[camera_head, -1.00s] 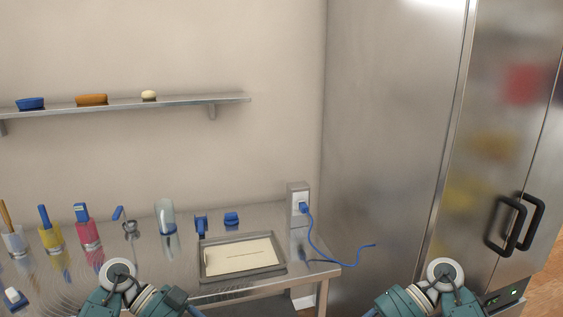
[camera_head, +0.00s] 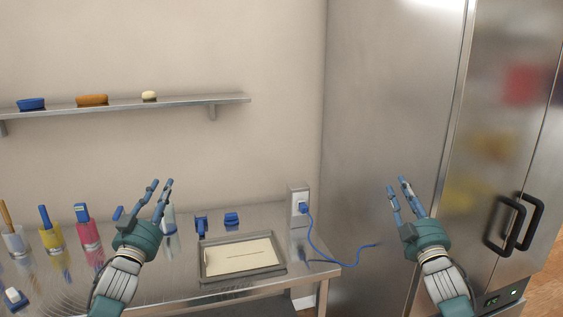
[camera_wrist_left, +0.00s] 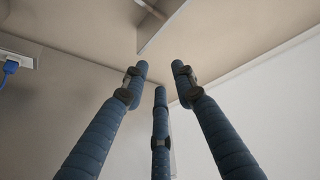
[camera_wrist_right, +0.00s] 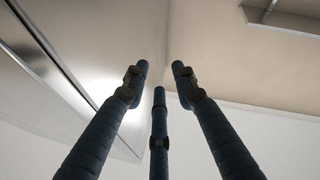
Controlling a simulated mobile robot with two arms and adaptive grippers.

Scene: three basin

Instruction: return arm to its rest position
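My left gripper (camera_head: 157,193) is raised in front of the steel table, its fingers pointing up. In the left wrist view its blue fingers (camera_wrist_left: 158,85) are spread with nothing between them. My right gripper (camera_head: 399,190) is raised in front of the steel cabinet, also fingers up. In the right wrist view its fingers (camera_wrist_right: 158,85) are spread and empty. Both grippers are open and appear clear of any surface. The left hand hides part of a clear bottle on the table.
The steel table (camera_head: 205,290) holds a tray (camera_head: 285,268) with a paper, blue items (camera_head: 232,219) and several bottles, including a pink one (camera_head: 87,236). A blue cable (camera_head: 323,253) runs from a wall outlet (camera_head: 298,194). A shelf (camera_head: 170,106) is above; a cabinet with black handles (camera_head: 504,226) stands right.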

